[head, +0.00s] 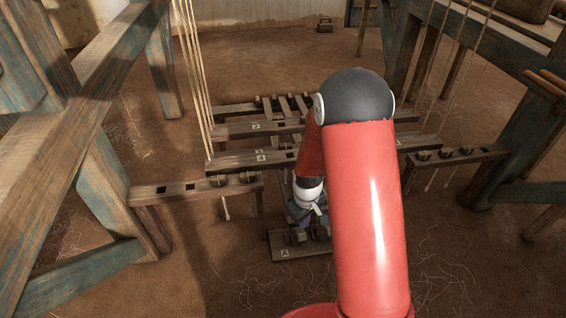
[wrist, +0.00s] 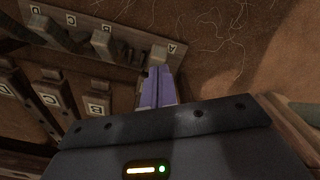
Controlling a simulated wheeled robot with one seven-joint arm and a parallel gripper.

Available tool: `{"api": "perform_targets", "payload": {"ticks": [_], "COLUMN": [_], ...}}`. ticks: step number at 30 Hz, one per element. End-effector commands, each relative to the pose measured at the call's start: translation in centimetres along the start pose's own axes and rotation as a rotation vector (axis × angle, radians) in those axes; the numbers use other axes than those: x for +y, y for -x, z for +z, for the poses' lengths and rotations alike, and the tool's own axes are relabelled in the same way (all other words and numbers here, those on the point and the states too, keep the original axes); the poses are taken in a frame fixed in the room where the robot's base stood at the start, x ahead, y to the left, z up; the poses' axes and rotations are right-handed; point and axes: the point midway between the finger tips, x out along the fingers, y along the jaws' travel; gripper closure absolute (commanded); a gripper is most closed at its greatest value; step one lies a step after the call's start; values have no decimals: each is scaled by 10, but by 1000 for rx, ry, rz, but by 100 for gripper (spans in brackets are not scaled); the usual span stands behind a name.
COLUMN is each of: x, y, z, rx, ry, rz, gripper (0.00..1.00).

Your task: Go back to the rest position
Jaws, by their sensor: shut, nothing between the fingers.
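My gripper (wrist: 158,76) has purple fingers that are shut together with nothing between them. In the wrist view the fingertips are close to the end marked A of a low lettered board (wrist: 133,40); I cannot tell whether they touch it. In the head view the gripper (head: 301,214) is low behind my red arm and partly hidden. The lettered board (head: 284,253) lies on the floor there, with small dark blocks at its visible end.
Several wooden treadles and bars (head: 250,130) with numbered tags lie beyond my arm. A low bench (head: 195,188) stands left and another (head: 455,157) right. Blue-worn loom posts (head: 112,190) and hanging cords (head: 195,75) flank the space. Lettered blocks (wrist: 50,90) stand left in the wrist view.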

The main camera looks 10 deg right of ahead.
Motion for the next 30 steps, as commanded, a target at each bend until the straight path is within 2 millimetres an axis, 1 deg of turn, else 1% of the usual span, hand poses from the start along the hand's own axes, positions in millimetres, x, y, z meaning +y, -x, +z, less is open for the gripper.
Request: {"api": "perform_targets", "payload": {"ticks": [3, 5, 8, 11, 12, 14, 15, 17, 18, 20, 21, 23, 24, 26, 27, 30], "x": [0, 0, 0, -1, -3, -7, -10, -15, -19, -26, -31, -39, -45, -54, -60, -74], "y": [1, 8, 37, 87, 111, 145, 167, 198, 218, 246, 264, 288, 304, 326, 338, 365], "z": [0, -1, -1, 2, 5, 12, 17, 27, 34, 46, 54, 68, 78, 93, 104, 129], "rx": [1, 7, 29, 69, 88, 118, 137, 166, 185, 215, 236, 267, 288, 320, 340, 390], "ry": [-1, -5, -28, -69, -91, -125, -147, -180, -202, -235, -258, -291, -313, -346, -367, -418], "rz": [1, 4, 16, 38, 47, 60, 68, 79, 85, 94, 100, 107, 112, 118, 121, 127], "gripper": [100, 100, 100, 100, 100, 100, 100, 100, 100, 100, 100, 100, 100, 100, 100, 100]}}
